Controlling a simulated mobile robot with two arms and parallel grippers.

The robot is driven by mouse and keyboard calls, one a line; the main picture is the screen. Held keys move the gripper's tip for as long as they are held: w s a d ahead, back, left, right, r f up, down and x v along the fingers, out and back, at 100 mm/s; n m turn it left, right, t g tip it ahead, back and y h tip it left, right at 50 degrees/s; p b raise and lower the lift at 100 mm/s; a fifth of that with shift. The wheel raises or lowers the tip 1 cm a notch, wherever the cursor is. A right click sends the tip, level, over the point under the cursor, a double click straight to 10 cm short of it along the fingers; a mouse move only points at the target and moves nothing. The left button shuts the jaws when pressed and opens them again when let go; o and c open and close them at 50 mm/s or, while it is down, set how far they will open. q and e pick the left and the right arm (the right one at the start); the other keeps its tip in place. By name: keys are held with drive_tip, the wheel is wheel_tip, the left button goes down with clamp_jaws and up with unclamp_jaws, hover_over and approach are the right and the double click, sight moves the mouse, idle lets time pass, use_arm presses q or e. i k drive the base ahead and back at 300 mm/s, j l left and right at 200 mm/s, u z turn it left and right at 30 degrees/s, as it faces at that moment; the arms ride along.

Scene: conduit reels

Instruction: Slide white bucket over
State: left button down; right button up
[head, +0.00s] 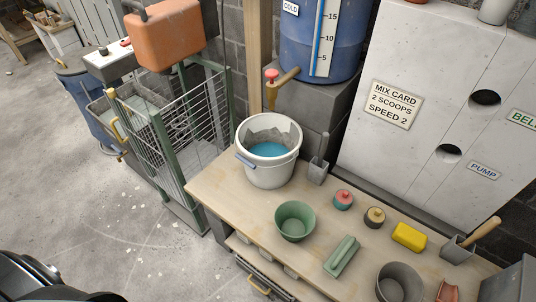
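The white bucket (268,176) stands upright at the far left part of the pale workbench (228,202), near its left edge. It holds blue liquid (268,149), and grey residue coats its inner wall. A tap with a red knob (271,76) on the blue barrel (313,45) is behind and above the bucket. Neither of my grippers shows in the head view, and nothing is touching the bucket from the front.
A small grey scoop (318,171) stands right beside the bucket. A green bowl (294,222), a red-lidded jar (343,199), a green float (341,256), a yellow sponge (409,237) and a grey pail (399,285) sit to its right. A wire cage (160,150) stands left of the bench.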

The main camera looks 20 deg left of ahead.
sight(266, 139)
drive_tip(key=i+j+z, duration=0.25)
drive_tip(key=j, duration=0.6)
drive_tip(key=j+z, duration=0.25)
drive_tip(key=j, duration=0.55)
drive_tip(key=k+j+z, duration=0.1)
drive_tip(key=j+z, duration=0.15)
drive_tip(key=j, duration=0.6)
drive_tip(key=k+j+z, duration=0.1)
drive_tip(key=j+z, duration=0.2)
drive_tip(key=j, duration=0.55)
